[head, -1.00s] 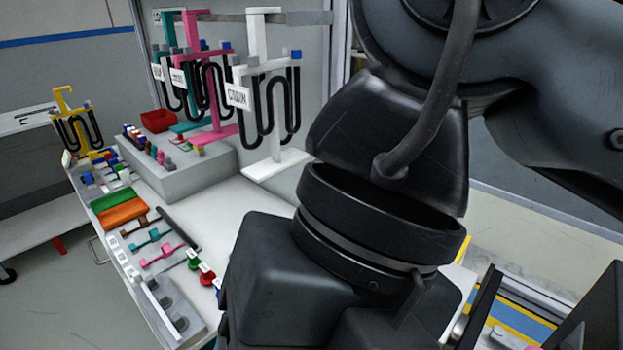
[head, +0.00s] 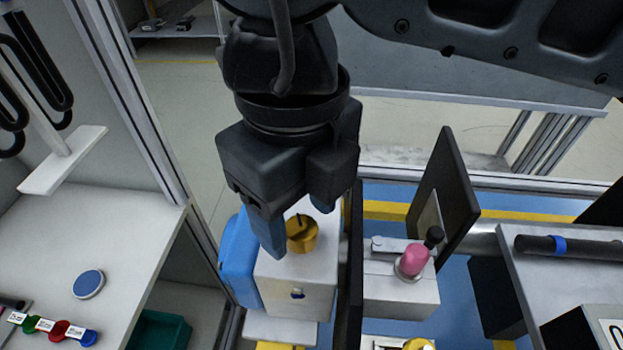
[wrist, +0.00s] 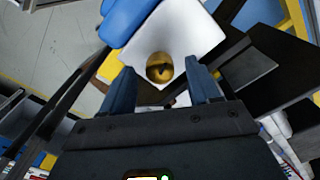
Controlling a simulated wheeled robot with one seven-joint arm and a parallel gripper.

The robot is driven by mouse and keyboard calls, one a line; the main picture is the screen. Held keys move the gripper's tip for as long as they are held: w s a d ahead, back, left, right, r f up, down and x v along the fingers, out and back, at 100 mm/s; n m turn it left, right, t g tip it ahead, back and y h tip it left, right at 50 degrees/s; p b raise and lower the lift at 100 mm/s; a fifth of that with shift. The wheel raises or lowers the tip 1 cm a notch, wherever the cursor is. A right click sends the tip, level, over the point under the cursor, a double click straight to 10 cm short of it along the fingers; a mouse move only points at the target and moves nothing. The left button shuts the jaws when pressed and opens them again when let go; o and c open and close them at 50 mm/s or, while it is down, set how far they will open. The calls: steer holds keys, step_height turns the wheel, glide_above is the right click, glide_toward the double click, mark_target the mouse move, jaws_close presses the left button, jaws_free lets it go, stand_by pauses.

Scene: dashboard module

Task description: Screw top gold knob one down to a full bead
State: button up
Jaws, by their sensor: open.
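The gold knob (head: 302,234) sits on top of a white box-shaped module (head: 290,285), with a small dark post showing at its top. My gripper (head: 298,225) points down over the module, its blue fingers apart on either side of the knob. In the wrist view the knob (wrist: 160,68) lies beyond and between the two fingertips, on the white top face (wrist: 180,35). The fingers do not appear to touch it. How far the knob is threaded down, and any bead under it, cannot be made out.
A blue block (head: 240,262) adjoins the module on the left. A black upright panel (head: 349,275) stands close on its right. Beyond is a white box with a pink knob (head: 412,261) and a tilted black plate (head: 447,195). Another gold part (head: 418,344) shows at the bottom edge.

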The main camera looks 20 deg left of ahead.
steer(key=shift+f, duration=0.55)
steer(key=c, duration=1)
steer(key=shift+c, duration=0.2)
steer(key=shift+f+m+b, duration=0.1)
steer(key=shift+m+b, duration=0.2)
steer(key=shift+b, duration=0.25)
